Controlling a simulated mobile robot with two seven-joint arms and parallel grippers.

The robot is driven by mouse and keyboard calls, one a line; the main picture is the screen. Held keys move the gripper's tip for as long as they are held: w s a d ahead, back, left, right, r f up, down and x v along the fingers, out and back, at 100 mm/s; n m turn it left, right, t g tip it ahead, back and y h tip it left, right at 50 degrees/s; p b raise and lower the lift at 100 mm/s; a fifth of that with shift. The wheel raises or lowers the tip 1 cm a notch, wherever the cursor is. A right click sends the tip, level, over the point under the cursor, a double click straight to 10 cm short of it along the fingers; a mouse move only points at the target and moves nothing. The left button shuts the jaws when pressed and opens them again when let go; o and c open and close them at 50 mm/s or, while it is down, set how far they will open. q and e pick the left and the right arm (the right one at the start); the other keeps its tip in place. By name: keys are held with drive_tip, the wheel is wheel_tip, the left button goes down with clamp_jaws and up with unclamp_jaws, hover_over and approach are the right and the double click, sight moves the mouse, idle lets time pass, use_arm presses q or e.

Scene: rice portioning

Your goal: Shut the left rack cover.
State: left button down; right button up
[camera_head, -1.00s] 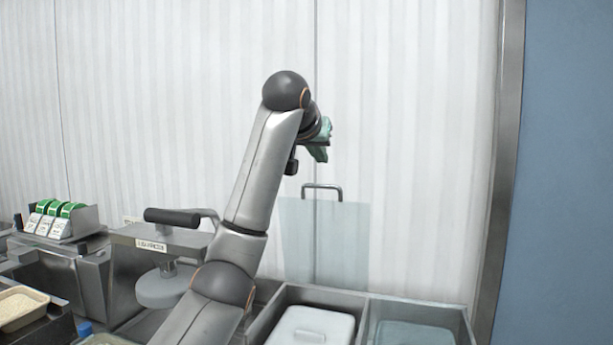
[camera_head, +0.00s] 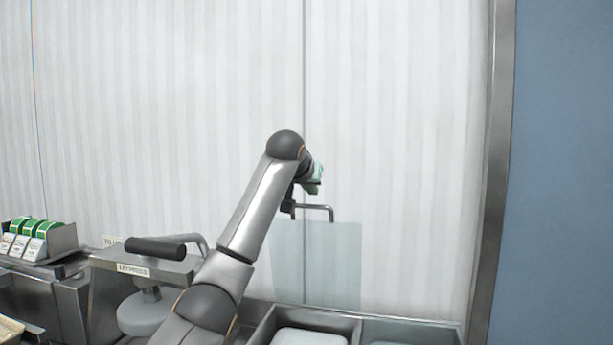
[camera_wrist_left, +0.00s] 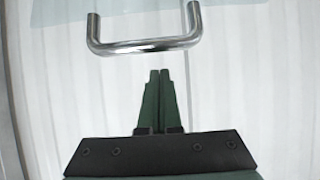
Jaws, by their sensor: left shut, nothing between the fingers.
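The left rack cover (camera_head: 325,265) is a clear, bluish panel standing upright against the striped wall in the head view, so it is open. Its metal bar handle (camera_head: 318,207) sits on its top edge. In the left wrist view the handle (camera_wrist_left: 145,46) crosses the upper middle, with a strip of the cover (camera_wrist_left: 60,7) above it. My left gripper (camera_head: 316,182) is just above the handle in the head view. Its green fingers (camera_wrist_left: 160,75) are shut together with nothing between them, and appear close to the handle but not gripping it. My right gripper is not in view.
Below the cover is a metal rack with a white-lidded bin (camera_head: 308,338). A steel machine with a black-gripped lever (camera_head: 155,248) stands left of my arm. Green-and-white packets (camera_head: 25,235) stand at the far left. The wall space right of the cover is clear.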

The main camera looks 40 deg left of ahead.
sight(307, 205)
use_arm(q)
drive_tip(key=shift+s+d+f+b, duration=0.15)
drive_tip(key=shift+s+d+f, duration=0.15)
drive_tip(key=shift+s, duration=0.25)
drive_tip(key=shift+s+d+f+b, duration=0.2)
drive_tip(key=shift+s+d, duration=0.1)
drive_tip(key=shift+s, duration=0.3)
drive_tip(key=shift+s+d+f+b, duration=0.1)
drive_tip(key=shift+s+d+f, duration=0.2)
drive_tip(key=shift+s, duration=0.25)
